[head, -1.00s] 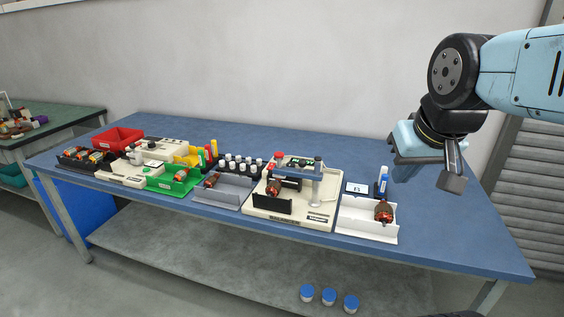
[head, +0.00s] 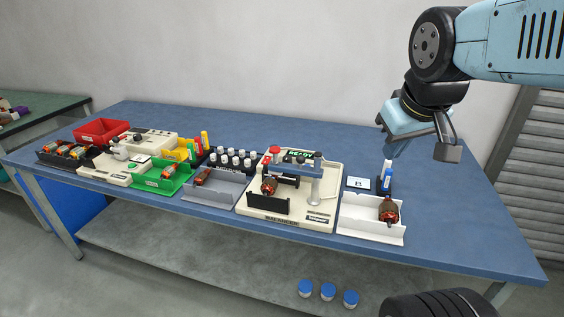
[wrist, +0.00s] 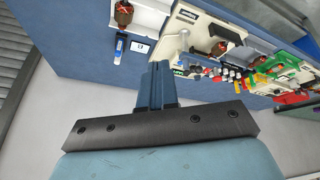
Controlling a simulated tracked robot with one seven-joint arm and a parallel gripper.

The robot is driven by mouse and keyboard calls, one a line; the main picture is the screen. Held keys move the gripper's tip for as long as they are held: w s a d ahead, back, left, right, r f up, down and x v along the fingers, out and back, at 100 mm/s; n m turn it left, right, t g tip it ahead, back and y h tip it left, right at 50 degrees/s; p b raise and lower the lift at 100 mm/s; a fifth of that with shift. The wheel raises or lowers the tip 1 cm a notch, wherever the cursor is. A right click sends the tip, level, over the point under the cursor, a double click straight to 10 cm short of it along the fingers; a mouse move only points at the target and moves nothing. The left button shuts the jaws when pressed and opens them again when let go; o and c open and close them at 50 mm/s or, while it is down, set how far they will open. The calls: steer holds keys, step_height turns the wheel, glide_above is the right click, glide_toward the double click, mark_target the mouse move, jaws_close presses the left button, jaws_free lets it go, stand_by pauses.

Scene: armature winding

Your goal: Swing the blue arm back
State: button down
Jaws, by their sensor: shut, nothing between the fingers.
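The balancer (head: 323,213) is a cream machine on the blue bench; it also shows in the wrist view (wrist: 190,14). Its blue-grey arm (head: 297,168) reaches left from an upright post (head: 317,182) across the machine, over a copper-wound armature (head: 268,186). The arm's far end is near a red knob, and I cannot tell whether it touches the armature. My gripper (head: 393,148) is above the right side of the bench, apart from the balancer. Its fingers are together and empty in the wrist view (wrist: 157,72).
A white tray (head: 355,228) with an armature stands right of the balancer. Behind it are a small card (head: 358,183) and a blue-and-white bottle (head: 386,176). A grey tray (head: 228,188) and a vial rack (head: 230,163) stand left. The bench's right end is clear.

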mark_target(283, 165)
steer(key=w+a+f+n, duration=0.5)
steer(key=w+a+n, duration=0.3)
steer(key=n, duration=0.7)
steer(key=w+a+f+n+g+h, duration=0.1)
steer(key=w+a+f+n, duration=0.4)
steer(key=w+a+n, duration=0.4)
steer(key=a+n, duration=0.3)
steer(key=n, duration=0.2)
steer(key=shift+w+a+f+n, duration=0.15)
steer(key=shift+a+f+n, duration=0.05)
steer(key=shift+n, duration=0.2)
steer(key=x, duration=1)
steer(key=shift+f, duration=0.1)
steer(key=w, duration=0.1)
steer(key=w+d, duration=0.1)
steer(key=shift+w+d, duration=0.1)
steer(key=shift+w, duration=0.3)
steer(key=shift+w+d, duration=0.15)
steer(key=shift+w, duration=0.3)
